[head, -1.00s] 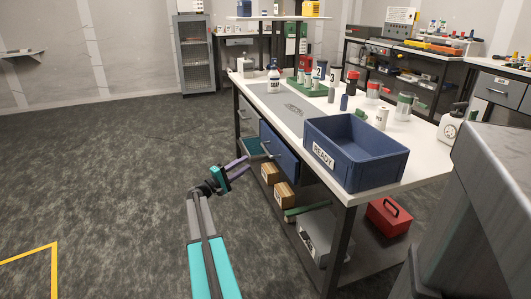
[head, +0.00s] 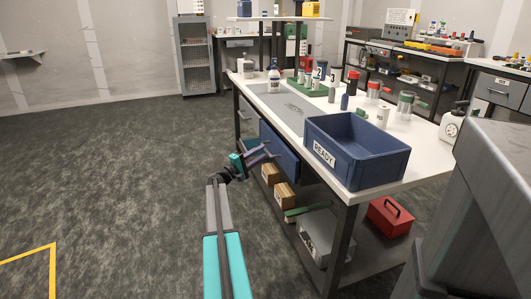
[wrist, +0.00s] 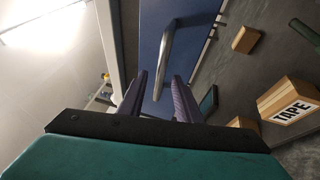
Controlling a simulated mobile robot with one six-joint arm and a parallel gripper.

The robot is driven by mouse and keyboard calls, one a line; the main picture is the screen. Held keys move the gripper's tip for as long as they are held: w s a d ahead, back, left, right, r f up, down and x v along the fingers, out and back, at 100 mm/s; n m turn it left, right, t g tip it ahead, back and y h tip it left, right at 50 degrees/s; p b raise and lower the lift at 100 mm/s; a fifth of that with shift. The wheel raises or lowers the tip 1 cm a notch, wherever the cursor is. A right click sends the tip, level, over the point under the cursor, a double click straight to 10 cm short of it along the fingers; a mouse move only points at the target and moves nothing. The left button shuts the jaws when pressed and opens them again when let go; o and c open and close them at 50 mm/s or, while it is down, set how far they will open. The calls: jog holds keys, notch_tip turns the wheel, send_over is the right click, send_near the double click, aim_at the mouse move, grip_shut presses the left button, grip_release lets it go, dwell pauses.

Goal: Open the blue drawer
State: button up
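The blue drawer (head: 280,148) is in the side of the white-topped bench, and its front looks flush with the bench. In the wrist view, the blue drawer front (wrist: 197,30) fills the upper middle, with its curved metal handle (wrist: 168,55) ahead of my gripper. My gripper (wrist: 160,80) is open, with its two purple fingers apart. The handle's near end appears between the fingers; I cannot tell whether they touch it. In the head view, my gripper (head: 262,154) is right in front of the drawer and hides its handle.
A blue READY bin (head: 345,155) stands on the bench (head: 395,182) above. A grey drawer (head: 246,117) is left of the blue one. Cardboard boxes (head: 285,195) and a red toolbox (head: 390,217) sit on the lower shelf. The floor (head: 110,180) on the left is clear.

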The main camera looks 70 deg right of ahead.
aim_at(266, 148)
jog(key=shift+x, duration=1.9)
grip_shut()
